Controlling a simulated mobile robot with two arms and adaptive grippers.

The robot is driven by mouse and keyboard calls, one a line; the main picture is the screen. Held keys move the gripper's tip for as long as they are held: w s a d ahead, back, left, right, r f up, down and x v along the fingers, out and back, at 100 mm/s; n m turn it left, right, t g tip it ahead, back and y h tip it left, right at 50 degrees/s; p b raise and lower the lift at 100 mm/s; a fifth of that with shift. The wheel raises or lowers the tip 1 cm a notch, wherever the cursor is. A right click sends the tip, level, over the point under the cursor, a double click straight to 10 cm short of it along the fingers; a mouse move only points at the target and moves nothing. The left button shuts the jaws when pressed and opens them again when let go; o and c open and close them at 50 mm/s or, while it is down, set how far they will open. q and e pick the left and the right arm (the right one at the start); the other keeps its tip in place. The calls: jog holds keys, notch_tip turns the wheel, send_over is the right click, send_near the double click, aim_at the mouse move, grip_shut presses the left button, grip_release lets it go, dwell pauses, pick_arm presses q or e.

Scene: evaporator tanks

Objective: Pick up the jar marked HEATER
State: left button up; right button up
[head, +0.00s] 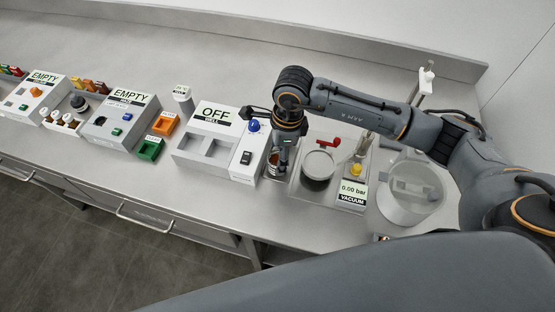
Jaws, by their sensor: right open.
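My right gripper (282,160) points down between the white OFF box and a metal tray. It is open, with its fingers partly hidden by the wrist. A small jar-like thing with a brownish band (273,160) shows at the fingers, largely covered by them. I cannot read a HEATER mark on it or on any other jar. I cannot tell whether the fingers touch it. My left gripper is not in view.
The white OFF box (214,143) stands left of the gripper. The tray (308,187) holds a round lidded vessel (318,165) and a VACUUM display (352,192). A large clear bowl (410,205) stands at right. The counter's front strip (215,203) is clear.

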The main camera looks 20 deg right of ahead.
notch_tip(320, 180, down, 2)
jog(key=shift+a+f+p, duration=0.1)
jog(key=shift+a+p, duration=0.05)
jog(key=shift+p, duration=0.15)
jog(key=shift+w+f, duration=0.1)
jog(key=shift+f, duration=0.3)
jog(key=shift+c, duration=0.6)
jog(key=c, duration=1.3)
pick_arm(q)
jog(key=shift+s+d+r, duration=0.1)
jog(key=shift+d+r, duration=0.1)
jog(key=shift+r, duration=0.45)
pick_arm(e)
jog(key=shift+r, duration=0.1)
